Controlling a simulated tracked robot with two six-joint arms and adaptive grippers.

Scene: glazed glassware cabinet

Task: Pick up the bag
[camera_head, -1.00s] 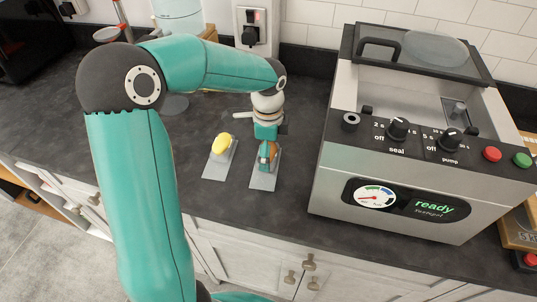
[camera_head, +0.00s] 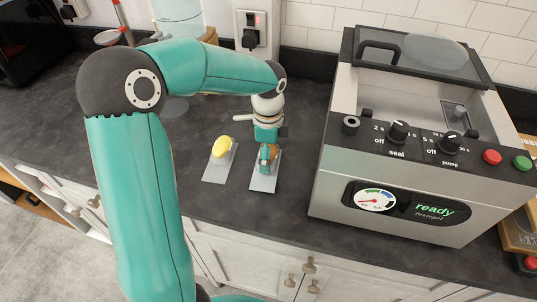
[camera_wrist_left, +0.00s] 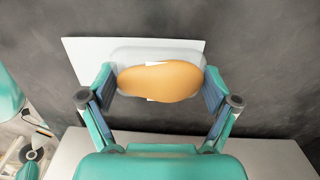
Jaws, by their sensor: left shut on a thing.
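A flat pale bag (camera_head: 262,184) lies on the dark worktop with an orange-brown, rounded item (camera_wrist_left: 160,82) in or on it. The bag's pale sheet also shows in the left wrist view (camera_wrist_left: 85,52). My left gripper (camera_head: 267,155) points down over this bag, its fingers on either side of the item. In the left wrist view my left gripper (camera_wrist_left: 158,88) is shut on the bag around the item. A second pale bag (camera_head: 217,174) with a yellow item (camera_head: 221,146) lies just to the left. My right gripper is not in view.
A steel sealing machine (camera_head: 390,185) with a clear lid and a display reading "ready" stands to the right of the bags. A wall socket (camera_head: 250,28) is behind. The worktop's front edge is close below the bags. Open worktop lies to the left.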

